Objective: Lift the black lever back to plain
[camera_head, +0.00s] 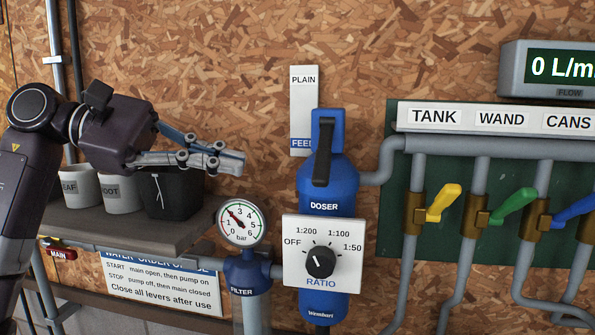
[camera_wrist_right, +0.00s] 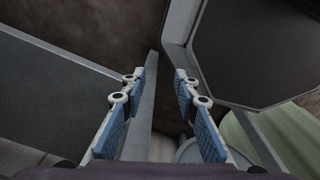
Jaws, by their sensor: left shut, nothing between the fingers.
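The black lever (camera_head: 322,155) is on the front of the blue doser (camera_head: 327,205). It points down, with its lower end below the level of the FEED mark. The label plate (camera_head: 304,108) behind it reads PLAIN at the top and FEED at the bottom. My left gripper (camera_head: 238,162) is shut and empty. It points right, to the left of the lever and apart from it, at about the height of the lever's lower half. My right gripper (camera_wrist_right: 158,88) shows only in the right wrist view, open and empty, away from the lever.
The pressure gauge (camera_head: 241,223) and filter (camera_head: 248,275) stand below my left gripper. A shelf (camera_head: 130,230) with pots (camera_head: 172,192) is under the left arm. The ratio dial (camera_head: 320,262) is below the lever. Yellow (camera_head: 443,202), green (camera_head: 513,207) and blue (camera_head: 574,211) valve levers are at right.

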